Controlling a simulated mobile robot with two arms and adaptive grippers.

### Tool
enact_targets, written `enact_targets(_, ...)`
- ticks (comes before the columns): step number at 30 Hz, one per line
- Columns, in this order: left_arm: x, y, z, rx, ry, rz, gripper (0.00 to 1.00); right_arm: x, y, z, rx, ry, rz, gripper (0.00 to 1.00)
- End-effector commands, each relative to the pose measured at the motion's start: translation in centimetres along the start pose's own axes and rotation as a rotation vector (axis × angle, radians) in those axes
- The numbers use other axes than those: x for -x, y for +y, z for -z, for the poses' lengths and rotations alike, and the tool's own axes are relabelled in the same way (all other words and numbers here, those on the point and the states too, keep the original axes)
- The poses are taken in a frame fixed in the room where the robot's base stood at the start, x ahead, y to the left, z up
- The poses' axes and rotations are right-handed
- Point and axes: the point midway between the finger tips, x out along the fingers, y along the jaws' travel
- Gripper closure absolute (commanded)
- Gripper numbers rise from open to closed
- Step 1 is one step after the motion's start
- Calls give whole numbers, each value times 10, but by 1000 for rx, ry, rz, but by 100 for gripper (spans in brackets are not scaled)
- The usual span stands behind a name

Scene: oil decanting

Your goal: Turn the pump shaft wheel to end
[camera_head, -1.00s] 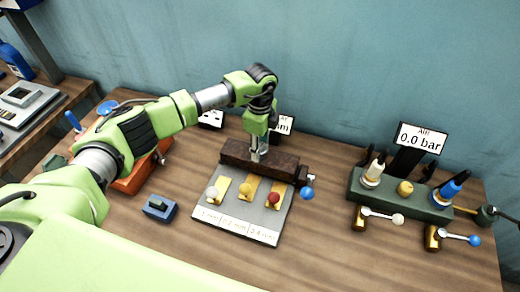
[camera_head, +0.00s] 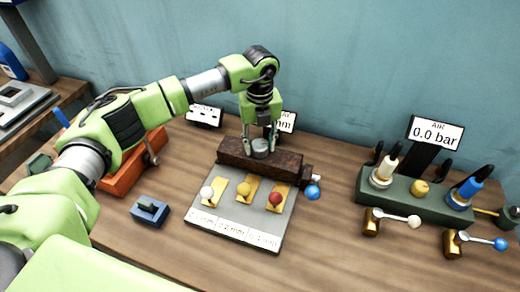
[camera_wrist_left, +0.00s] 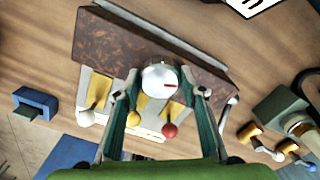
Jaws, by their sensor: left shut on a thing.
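A round silver wheel (camera_head: 262,149) stands on a dark brown mottled block (camera_head: 233,156) at the back middle of the table. My right gripper is not in view.
In front of the block lies a grey plate (camera_head: 200,222) with white, yellow and red knobs. A blue box switch (camera_head: 150,211) and an orange unit (camera_head: 125,180) are at left. A green valve manifold (camera_head: 430,207) stands at right under a sign (camera_head: 436,133) reading 0.0 bar.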

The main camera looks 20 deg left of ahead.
Motion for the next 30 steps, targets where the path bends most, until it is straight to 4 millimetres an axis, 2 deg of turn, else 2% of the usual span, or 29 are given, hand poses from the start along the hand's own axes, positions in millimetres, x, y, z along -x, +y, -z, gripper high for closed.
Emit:
enact_targets(1, -3, -1, -1, -44, -3, 3, 84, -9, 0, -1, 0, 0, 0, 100)
enact_targets(9, -3, -1, 0, -300, -3, 3, 84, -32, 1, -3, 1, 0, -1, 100)
enact_targets(30, -2, 0, -1, -965, -3, 1, 84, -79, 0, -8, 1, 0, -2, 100)
